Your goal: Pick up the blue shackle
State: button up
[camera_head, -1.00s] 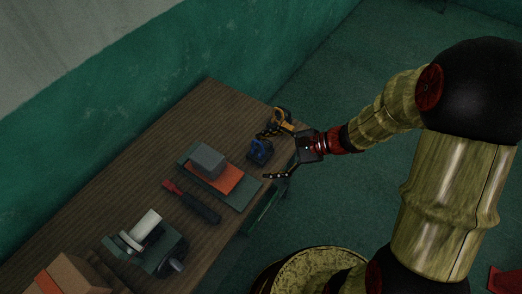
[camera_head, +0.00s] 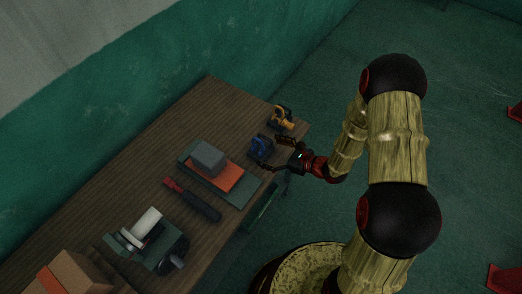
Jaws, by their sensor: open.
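The blue shackle (camera_head: 262,147) stands on the wooden table near its right end, beside the green board. My gripper (camera_head: 272,154) is open at the table's right edge, just right of the shackle. Its two dark fingers are spread, one on the far side and one on the near side of the shackle. I cannot tell whether they touch it.
A yellow and black object (camera_head: 282,118) stands just behind the shackle. A green board (camera_head: 240,195) bears an orange plate (camera_head: 229,178) and a grey block (camera_head: 208,158). A red-handled tool (camera_head: 192,199), a green machine (camera_head: 150,243) and a cardboard box (camera_head: 78,274) lie further left.

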aim_at(258, 147)
jog(key=x, duration=0.3)
jog(key=shift+w+a+f+b, duration=0.1)
jog(key=shift+a+f+b, duration=0.05)
jog(key=shift+b, duration=0.2)
jog(key=shift+c, duration=1.1)
jog(key=c, duration=1.4)
jog(key=shift+c, duration=0.2)
jog(key=shift+r, duration=0.2)
